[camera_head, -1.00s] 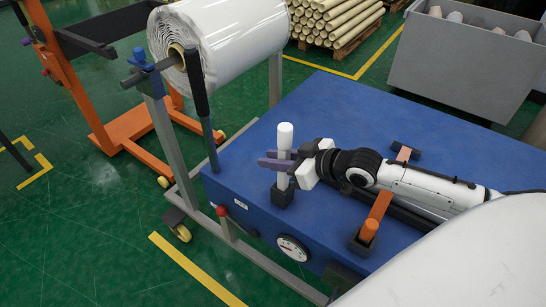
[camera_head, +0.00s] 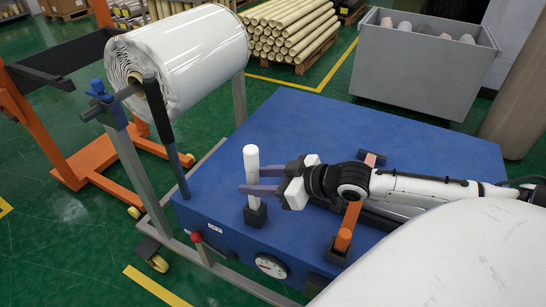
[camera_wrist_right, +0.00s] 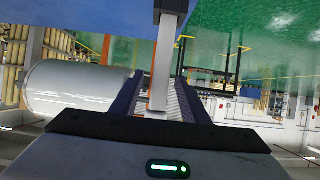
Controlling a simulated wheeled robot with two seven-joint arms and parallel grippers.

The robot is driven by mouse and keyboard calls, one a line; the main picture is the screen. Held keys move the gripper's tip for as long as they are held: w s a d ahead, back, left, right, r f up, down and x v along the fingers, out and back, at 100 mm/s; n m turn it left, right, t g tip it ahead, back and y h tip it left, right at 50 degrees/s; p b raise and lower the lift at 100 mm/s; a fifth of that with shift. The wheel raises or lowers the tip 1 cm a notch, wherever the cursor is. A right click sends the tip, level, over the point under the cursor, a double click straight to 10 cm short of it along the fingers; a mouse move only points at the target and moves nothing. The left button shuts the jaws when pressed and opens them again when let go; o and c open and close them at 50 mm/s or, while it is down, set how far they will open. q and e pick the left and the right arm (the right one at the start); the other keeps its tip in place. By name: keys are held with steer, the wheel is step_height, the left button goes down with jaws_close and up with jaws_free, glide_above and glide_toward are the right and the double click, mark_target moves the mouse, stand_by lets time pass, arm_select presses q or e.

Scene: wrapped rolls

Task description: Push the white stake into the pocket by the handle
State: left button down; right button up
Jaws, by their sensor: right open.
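The white stake (camera_head: 252,165) stands upright in a small black pocket (camera_head: 255,215) on the blue table, near its front-left edge. My right gripper (camera_head: 248,180) is open, with its purple fingers reaching in from the right, one on each side of the stake. In the right wrist view the stake (camera_wrist_right: 161,70) shows between the two spread fingers, with the black pocket (camera_wrist_right: 171,6) at the top. Whether a finger touches the stake cannot be told. A red-knobbed lever handle (camera_head: 197,238) is on the table's front side. My left gripper is out of view.
The blue table (camera_head: 400,145) has free room behind my arm. A dark upright bar (camera_head: 165,135) and a large wrapped roll (camera_head: 195,55) stand left. A big white roll (camera_head: 440,260) fills the lower right.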

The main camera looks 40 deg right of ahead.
mark_target(257, 181)
steer(key=shift+p+v, duration=0.75)
steer(key=shift+v, duration=1.95)
